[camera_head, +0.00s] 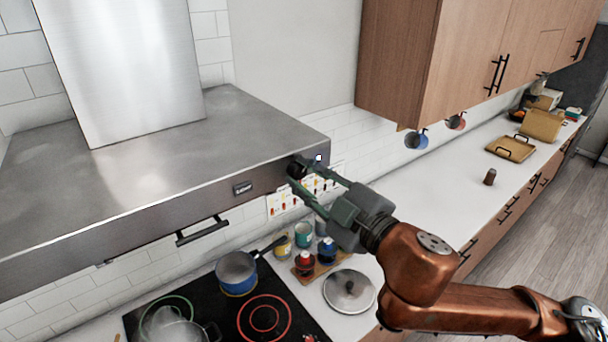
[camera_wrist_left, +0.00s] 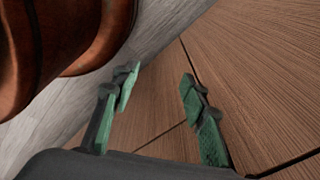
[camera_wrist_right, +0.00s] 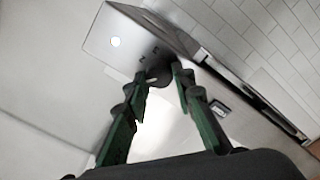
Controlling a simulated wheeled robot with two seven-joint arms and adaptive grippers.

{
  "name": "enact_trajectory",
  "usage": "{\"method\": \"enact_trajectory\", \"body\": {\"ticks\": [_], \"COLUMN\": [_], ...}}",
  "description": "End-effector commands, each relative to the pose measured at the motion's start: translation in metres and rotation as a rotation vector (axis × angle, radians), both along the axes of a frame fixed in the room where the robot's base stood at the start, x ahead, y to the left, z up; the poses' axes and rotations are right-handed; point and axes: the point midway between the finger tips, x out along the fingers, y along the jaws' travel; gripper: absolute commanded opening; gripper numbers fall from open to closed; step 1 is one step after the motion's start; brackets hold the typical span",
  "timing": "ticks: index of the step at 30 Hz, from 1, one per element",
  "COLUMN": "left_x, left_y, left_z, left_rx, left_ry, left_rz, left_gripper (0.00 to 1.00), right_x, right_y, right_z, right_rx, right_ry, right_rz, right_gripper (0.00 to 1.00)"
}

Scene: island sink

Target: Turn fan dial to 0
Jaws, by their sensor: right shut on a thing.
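The fan dial (camera_head: 296,169) is a small black round knob on the front face of the steel range hood (camera_head: 150,208), near its right corner. My right gripper (camera_head: 295,173) reaches up to it from the lower right and is shut on it. In the right wrist view the dial (camera_wrist_right: 157,76) sits between the two green fingertips (camera_wrist_right: 159,78), which partly hide it. My left gripper (camera_wrist_left: 157,82) shows only in the left wrist view, open and empty, facing brown wood-grain panels.
Below the hood are a cooktop (camera_head: 214,308) with a blue pan (camera_head: 236,272), a glass pot and a round lid (camera_head: 349,290). Wooden wall cabinets (camera_head: 400,60) are at upper right; the counter beneath is mostly clear.

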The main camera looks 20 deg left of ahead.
Motion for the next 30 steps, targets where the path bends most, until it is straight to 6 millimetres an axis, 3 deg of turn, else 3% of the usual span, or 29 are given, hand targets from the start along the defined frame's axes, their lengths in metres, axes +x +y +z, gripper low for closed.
{"method": "enact_trajectory", "body": {"ticks": [18, 30], "left_x": [0.0002, 0.0003], "left_y": [0.0001, 0.0001], "left_z": [0.0020, 0.0025], "left_rx": [0.000, 0.000], "left_ry": [0.000, 0.000], "left_rz": [0.000, 0.000], "left_gripper": [0.40, 0.40], "right_x": [-0.0004, -0.0004], "right_y": [0.0002, 0.0003], "right_z": [-0.0012, -0.0023], "right_rx": [-0.330, -0.427], "right_ry": [-0.421, -0.546], "right_rz": [-0.001, -0.001], "right_gripper": [0.00, 0.00]}}
